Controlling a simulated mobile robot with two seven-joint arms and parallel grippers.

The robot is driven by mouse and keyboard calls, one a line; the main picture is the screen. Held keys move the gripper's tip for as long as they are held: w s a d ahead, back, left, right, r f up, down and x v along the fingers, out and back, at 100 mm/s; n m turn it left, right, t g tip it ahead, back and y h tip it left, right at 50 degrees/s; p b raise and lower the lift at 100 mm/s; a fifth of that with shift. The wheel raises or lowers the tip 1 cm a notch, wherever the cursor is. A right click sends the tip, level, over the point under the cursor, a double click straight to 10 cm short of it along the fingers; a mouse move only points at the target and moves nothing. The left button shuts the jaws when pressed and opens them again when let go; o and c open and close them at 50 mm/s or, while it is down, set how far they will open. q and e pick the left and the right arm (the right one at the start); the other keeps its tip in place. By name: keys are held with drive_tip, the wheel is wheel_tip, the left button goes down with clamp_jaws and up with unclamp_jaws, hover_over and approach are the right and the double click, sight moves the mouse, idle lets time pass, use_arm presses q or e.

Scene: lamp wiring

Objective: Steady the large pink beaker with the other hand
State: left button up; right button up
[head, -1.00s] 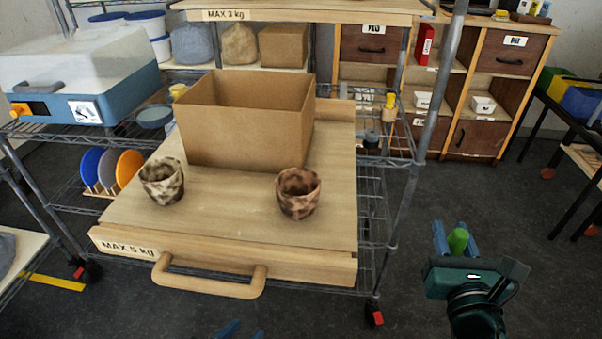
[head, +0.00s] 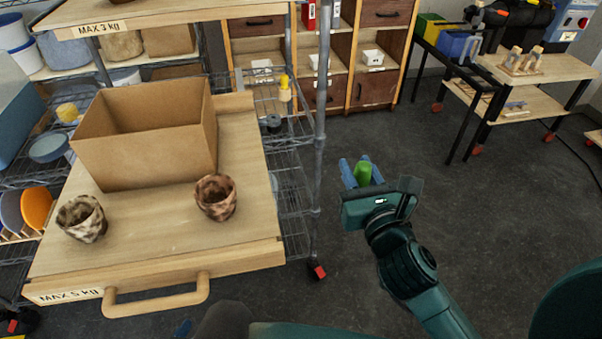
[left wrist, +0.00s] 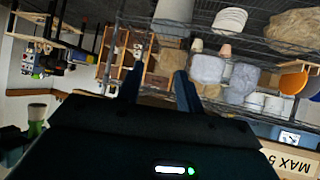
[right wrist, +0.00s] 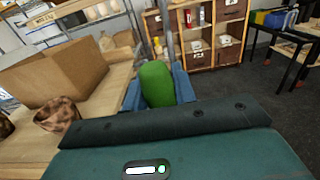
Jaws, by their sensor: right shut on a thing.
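No large pink beaker shows in any view. My right gripper (head: 362,174) is shut on a green object (head: 364,171) with a rounded top, held over open floor to the right of the wooden drawer. The right wrist view shows the same green object (right wrist: 157,84) between the blue fingers; its lower part is hidden. My left gripper (left wrist: 158,88) is open, its blue fingers apart with nothing between them. The left wrist picture is upside down.
A wooden drawer board (head: 150,248) carries a cardboard box (head: 150,150), a dark mottled cup (head: 82,219) and a brown mottled cup (head: 215,198). A wire rack post (head: 319,140) stands right of it. Cabinets and a table stand behind.

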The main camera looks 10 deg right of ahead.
drive_tip(key=w+a+r+n+y, duration=0.2)
drive_tip(key=a+r+y, duration=0.1)
drive_tip(key=a, duration=0.5)
drive_tip(key=w+a+r+n+g+y, duration=0.1)
drive_tip(key=w+a+r+n+y, duration=0.1)
drive_tip(key=a, duration=0.7)
drive_tip(key=w+a+r+n+g+y, duration=0.1)
drive_tip(key=w+a+r+y, duration=0.2)
drive_tip(key=a, duration=0.6)
drive_tip(key=shift+w+r+n+y, duration=0.3)
drive_tip(key=shift+r+n+y, duration=0.1)
drive_tip(key=shift+r, duration=0.25)
use_arm(q)
drive_tip(key=shift+o, duration=0.4)
